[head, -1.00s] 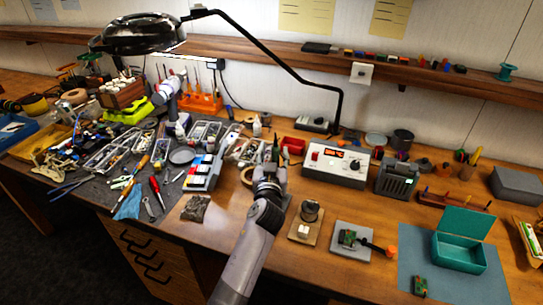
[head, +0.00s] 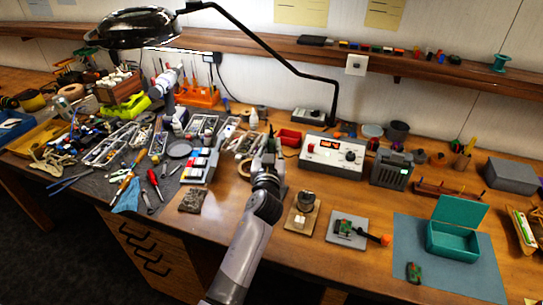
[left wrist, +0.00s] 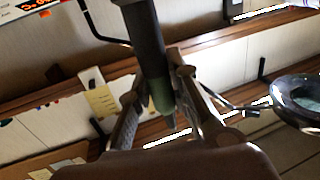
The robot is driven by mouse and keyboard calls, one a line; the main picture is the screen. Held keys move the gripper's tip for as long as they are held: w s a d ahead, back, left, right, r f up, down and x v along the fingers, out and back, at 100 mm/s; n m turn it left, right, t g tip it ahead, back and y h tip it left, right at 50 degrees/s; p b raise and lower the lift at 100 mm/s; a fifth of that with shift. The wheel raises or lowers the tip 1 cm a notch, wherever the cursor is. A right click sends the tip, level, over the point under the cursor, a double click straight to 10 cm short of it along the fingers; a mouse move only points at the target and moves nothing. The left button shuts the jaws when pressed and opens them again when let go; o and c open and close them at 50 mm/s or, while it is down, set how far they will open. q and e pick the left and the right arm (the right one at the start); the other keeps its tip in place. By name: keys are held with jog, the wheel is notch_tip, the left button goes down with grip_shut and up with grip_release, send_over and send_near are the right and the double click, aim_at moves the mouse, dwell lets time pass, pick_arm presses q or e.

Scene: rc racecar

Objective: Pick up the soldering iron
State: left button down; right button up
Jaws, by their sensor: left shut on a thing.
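My left gripper (head: 268,148) is at the middle of the bench in the head view, left of the soldering station (head: 333,155) with its red display. In the left wrist view my left gripper (left wrist: 165,100) is shut on the soldering iron, whose dark cylindrical body (left wrist: 142,40) and green section lie between the two fingers. The iron's far end runs out of the top of that view. In the head view the iron is small and mostly hidden by the gripper. My right gripper is not in view.
A black lamp (head: 133,27) arches over the bench. Parts trays, screwdrivers and pliers crowd the left side. A grey fume-extractor-like box (head: 391,168), a small board on a grey plate (head: 346,230) and a teal box (head: 453,241) stand at right. Bare wood lies in front.

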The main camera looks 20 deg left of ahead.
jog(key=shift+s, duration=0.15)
pick_arm(q)
jog(key=shift+r, duration=0.5)
notch_tip(320, 180, up, 19)
jog(key=b, duration=0.1)
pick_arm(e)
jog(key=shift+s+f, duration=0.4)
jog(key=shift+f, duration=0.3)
